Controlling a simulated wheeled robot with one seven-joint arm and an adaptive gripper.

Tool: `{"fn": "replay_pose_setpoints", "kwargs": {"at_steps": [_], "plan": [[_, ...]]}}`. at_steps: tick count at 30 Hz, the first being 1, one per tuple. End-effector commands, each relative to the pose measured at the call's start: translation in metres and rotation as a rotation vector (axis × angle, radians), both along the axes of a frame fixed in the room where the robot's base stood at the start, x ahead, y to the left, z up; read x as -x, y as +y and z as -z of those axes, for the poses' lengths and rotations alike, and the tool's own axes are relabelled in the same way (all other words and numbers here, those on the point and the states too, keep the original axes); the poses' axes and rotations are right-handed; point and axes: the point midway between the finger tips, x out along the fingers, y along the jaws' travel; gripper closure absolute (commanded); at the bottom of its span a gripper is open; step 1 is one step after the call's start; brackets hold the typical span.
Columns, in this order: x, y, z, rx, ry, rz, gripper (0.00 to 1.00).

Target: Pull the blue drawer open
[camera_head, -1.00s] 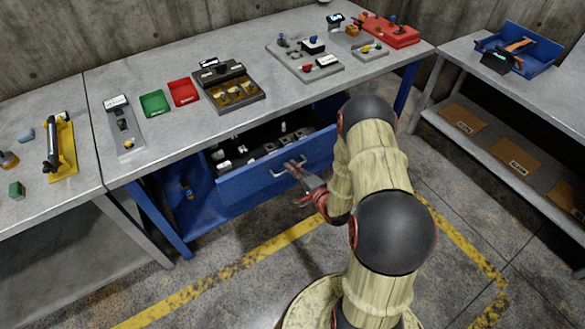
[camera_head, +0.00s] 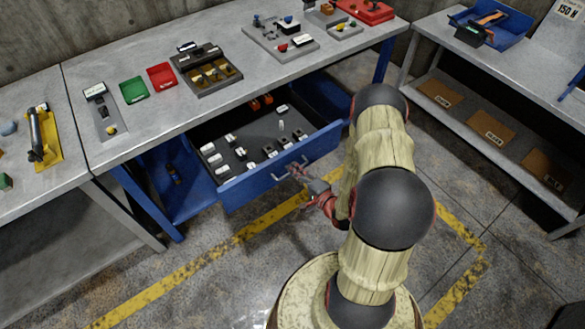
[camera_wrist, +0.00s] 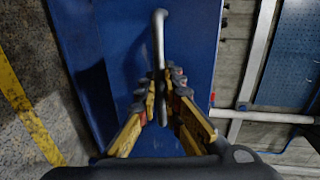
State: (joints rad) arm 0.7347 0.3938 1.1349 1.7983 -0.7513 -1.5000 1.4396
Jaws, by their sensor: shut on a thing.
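The blue drawer (camera_head: 245,184) stands well out from under the grey workbench in the head view, with several small white and dark items inside. Its silver bar handle (camera_head: 283,172) is on the front panel. My gripper (camera_head: 299,172) is at the handle's right part. In the wrist view the blue drawer front (camera_wrist: 108,55) fills the middle. The handle (camera_wrist: 158,38) runs up between the fingers, and my gripper (camera_wrist: 162,92) is shut on it. The part of the handle between the fingertips is partly hidden.
The workbench top (camera_head: 140,125) holds a green bin (camera_head: 134,90), a red bin (camera_head: 161,77) and several trays and fixtures. A shelf unit (camera_head: 470,85) stands at the right. The floor before the drawer, with yellow lines (camera_head: 225,245), is clear apart from my own body.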

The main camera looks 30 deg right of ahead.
Motion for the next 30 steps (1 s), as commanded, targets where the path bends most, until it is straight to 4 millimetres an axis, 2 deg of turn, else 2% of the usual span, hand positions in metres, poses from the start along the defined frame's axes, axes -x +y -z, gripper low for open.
{"fn": "replay_pose_setpoints", "kwargs": {"at_steps": [6,7,10,20,25,30], "plan": [[0.001,0.001,0.001,-0.001,0.003,-0.001,1.00],[0.001,0.001,0.001,-0.001,0.003,-0.001,0.92],[0.000,0.001,0.001,-0.001,0.003,-0.001,0.87],[0.002,0.000,0.000,-0.001,0.001,0.000,0.87],[0.019,-0.002,-0.003,-0.002,0.002,0.004,0.87],[0.047,-0.004,-0.009,-0.002,0.002,0.008,0.87]]}}
